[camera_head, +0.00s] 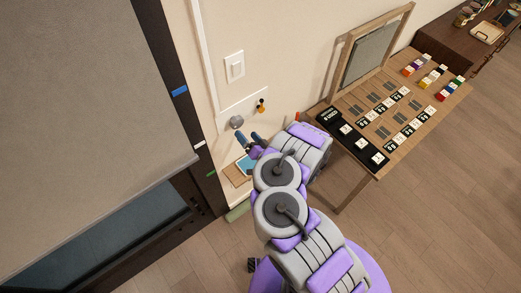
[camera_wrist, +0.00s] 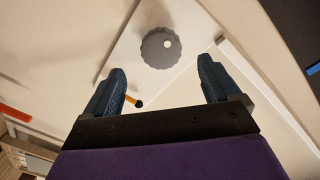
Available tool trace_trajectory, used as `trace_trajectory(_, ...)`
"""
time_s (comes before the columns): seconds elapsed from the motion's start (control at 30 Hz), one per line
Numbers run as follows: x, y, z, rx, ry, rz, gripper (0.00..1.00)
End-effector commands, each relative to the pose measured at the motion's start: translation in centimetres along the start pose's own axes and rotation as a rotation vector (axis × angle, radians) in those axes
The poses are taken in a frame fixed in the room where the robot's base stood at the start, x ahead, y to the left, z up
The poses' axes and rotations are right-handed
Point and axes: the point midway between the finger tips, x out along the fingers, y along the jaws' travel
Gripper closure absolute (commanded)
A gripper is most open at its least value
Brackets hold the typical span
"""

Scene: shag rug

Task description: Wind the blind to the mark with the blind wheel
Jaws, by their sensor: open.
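The blind wheel (camera_head: 236,122) is a grey knob with a scalloped rim on a white wall plate. In the wrist view the wheel (camera_wrist: 161,48) has a pale dot on its face and lies ahead of the fingertips, between their lines. My gripper (camera_wrist: 162,82) is open and empty, apart from the wheel. In the head view my gripper (camera_head: 248,138) is just right of and below the wheel. The blind (camera_head: 90,120) is a grey sheet hanging at the left, its lower edge slanting near a white tag (camera_head: 199,143) on the dark frame. A blue mark (camera_head: 179,91) is higher up and a green mark (camera_head: 211,173) lower.
An orange and black knob (camera_head: 261,105) sits on the wall right of the wheel; a light switch (camera_head: 234,67) is above. A table (camera_head: 440,108) with blocks, cards and a framed board stands at the right. The wooden floor at lower right is clear.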

Motion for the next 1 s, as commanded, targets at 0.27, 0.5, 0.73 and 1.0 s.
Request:
trace_trajectory(0.27, -5.4, 0.0, -0.1, 0.003, 0.0, 0.006, 0.1)
trace_trajectory(0.5, -8.7, 0.0, 0.1, -0.001, -0.001, 0.004, 0.1)
trace_trajectory(0.73, -9.5, -0.1, 0.2, -0.001, 0.0, 0.0, 0.1)
trace_trajectory(1.0, -9.5, -0.1, 0.2, -0.001, -0.001, 0.0, 0.1)
